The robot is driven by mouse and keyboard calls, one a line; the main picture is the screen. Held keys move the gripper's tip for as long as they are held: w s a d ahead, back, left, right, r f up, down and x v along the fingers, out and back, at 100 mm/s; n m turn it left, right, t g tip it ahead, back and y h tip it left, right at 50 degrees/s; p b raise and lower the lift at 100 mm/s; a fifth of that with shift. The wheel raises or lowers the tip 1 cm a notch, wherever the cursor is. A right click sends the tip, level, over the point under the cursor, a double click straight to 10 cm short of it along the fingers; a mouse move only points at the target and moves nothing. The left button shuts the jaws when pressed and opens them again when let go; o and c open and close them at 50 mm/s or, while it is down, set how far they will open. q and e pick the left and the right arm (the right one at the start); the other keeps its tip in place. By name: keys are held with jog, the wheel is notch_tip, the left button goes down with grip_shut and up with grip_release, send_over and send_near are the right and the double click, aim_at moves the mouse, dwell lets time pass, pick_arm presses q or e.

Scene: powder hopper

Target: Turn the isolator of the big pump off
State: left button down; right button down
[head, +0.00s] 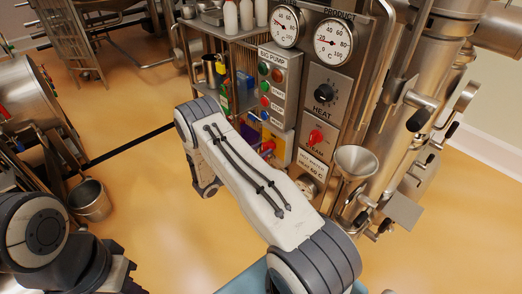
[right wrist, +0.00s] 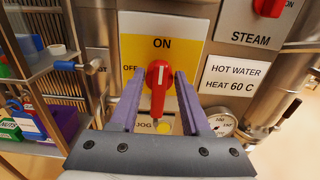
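The isolator is a red turn-handle (right wrist: 159,88) on a yellow and white plate (right wrist: 190,52) marked ON at the top, OFF at the left and JOG below. The handle stands upright, its white mark up towards ON. In the head view the red handle (head: 267,146) shows below the BIG PUMP button box (head: 279,86). My right gripper (right wrist: 161,82) is open, its purple fingers one on each side of the handle. I cannot tell whether they touch it. My right arm hides most of this gripper in the head view. My left gripper is not in view.
A red STEAM switch (head: 316,137) and the HEAT knob (head: 323,93) sit to the right. A steel funnel (head: 356,162) and pipes stand beyond. A shelf rack with bottles (head: 230,18) is at the left of the panel. A bucket (head: 90,200) stands on the floor.

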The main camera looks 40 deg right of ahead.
jog(key=shift+n, duration=0.4)
jog(key=shift+w+a+f+n+b, duration=0.15)
jog(key=shift+n+b, duration=0.1)
jog(key=shift+n, duration=2.6)
jog(key=shift+w+d+f+n+b, duration=0.15)
jog(key=shift+w+n+b, duration=0.1)
jog(key=shift+n, duration=2.65)
jog(key=shift+w+a+f+n+b, duration=0.15)
jog(key=shift+n+b, duration=0.1)
jog(key=shift+n, duration=2.6)
jog(key=c, duration=0.8)
grip_release()
jog(key=shift+o, duration=0.2)
